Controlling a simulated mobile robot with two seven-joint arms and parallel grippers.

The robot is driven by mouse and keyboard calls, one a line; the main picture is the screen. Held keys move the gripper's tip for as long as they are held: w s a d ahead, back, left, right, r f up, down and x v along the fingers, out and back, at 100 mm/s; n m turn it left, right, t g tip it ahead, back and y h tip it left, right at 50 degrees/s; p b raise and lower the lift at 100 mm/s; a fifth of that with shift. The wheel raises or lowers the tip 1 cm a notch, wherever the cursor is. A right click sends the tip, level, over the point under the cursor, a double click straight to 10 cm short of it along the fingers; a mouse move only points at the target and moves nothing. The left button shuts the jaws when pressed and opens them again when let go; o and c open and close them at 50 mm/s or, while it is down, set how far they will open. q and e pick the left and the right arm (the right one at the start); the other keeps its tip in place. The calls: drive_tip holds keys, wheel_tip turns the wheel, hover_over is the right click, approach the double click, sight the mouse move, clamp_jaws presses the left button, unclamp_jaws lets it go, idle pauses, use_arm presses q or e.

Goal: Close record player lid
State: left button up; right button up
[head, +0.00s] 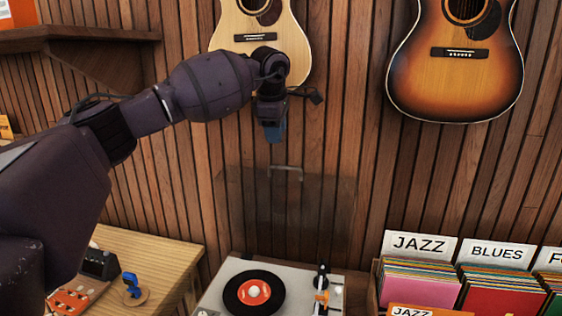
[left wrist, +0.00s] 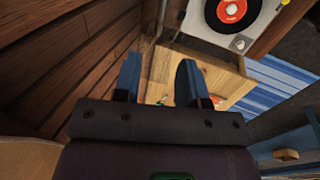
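The record player (head: 300,299) stands at the bottom middle of the head view, with a black record with an orange label (head: 253,291) on it. Its clear, smoky lid (head: 300,215) is raised and stands upright at the back, near the wooden wall. A pale handle (head: 286,170) sits at the lid's top edge. My left gripper (head: 272,132) points down above the handle and apart from it. In the left wrist view the two blue fingers of my left gripper (left wrist: 158,66) are spread with nothing between them. The record player (left wrist: 240,42) shows there at upper right. My right gripper is not in view.
Two guitars hang on the wall, one pale (head: 296,50) and one sunburst (head: 412,82). Record bins with a JAZZ sign (head: 420,245) stand right of the player. A wooden table (head: 160,258) with small items is at left, below a wall shelf (head: 85,36).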

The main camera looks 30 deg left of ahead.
use_arm(q)
drive_tip(key=p, duration=0.1)
hover_over(280, 180)
wheel_tip(280, 180, down, 10)
drive_tip(key=shift+w+a+r, duration=0.1)
drive_tip(key=shift+r, duration=0.1)
drive_tip(key=shift+c, duration=0.3)
clamp_jaws()
